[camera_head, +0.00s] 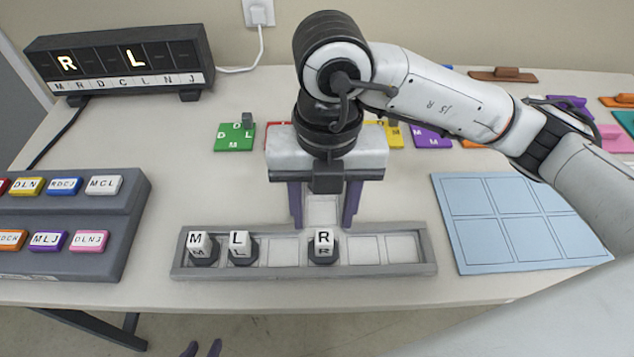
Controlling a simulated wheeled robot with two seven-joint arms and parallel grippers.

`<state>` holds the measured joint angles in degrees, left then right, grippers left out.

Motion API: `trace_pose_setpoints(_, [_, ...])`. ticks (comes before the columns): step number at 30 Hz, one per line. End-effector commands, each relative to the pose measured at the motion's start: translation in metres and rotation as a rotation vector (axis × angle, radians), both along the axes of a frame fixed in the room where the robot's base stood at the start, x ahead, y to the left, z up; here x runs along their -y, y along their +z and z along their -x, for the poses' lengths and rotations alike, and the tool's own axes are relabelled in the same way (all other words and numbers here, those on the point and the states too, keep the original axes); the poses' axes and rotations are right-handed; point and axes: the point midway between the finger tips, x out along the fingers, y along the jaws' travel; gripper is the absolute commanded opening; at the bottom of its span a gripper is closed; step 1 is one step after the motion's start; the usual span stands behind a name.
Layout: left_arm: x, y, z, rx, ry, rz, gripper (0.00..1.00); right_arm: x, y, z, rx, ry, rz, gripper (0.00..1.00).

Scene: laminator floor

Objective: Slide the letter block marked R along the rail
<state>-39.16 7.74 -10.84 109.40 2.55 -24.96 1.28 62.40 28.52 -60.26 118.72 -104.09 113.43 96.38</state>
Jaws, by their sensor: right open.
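The white letter block marked R (323,243) stands on a dark base in the grey rail (305,271), right of its middle. Block M (200,243) stands at the rail's left end, with block L (240,245) just right of it. An empty cell lies between L and R, and two empty cells lie right of R. My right gripper (324,222) is open, its purple fingers pointing down behind R, one to each side. I cannot tell whether they touch the rail. Only the purple fingertips of my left gripper (203,349) show, below the table's front edge.
A dark display (120,62) at the back left shows lit R and L. A grey button panel (125,225) stands at the left. A pale blue gridded mat (510,228) lies at the right. Coloured lettered tiles, one a green tile (234,137), lie behind the rail.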

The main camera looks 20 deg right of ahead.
Motion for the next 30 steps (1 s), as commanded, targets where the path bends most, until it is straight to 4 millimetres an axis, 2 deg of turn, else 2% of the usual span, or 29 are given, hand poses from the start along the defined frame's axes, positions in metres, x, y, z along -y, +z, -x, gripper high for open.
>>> trace_pose_setpoints(3, [0.000,-0.001,0.002,-0.004,0.000,-0.001,0.31,0.006,0.002,-0.004,0.018,-0.015,0.025,0.45])
trace_pose_setpoints(14, [0.000,-0.002,0.004,-0.007,-0.001,-0.001,0.31,0.005,-0.002,-0.003,0.013,-0.013,0.021,0.45])
trace_pose_setpoints(17, [0.000,-0.002,0.004,-0.008,-0.002,0.000,0.31,0.005,-0.012,-0.003,0.012,-0.014,0.020,0.45])
trace_pose_setpoints(30, [0.001,0.002,0.003,-0.007,-0.003,-0.001,0.31,0.005,-0.084,-0.003,0.012,-0.013,0.020,0.45])
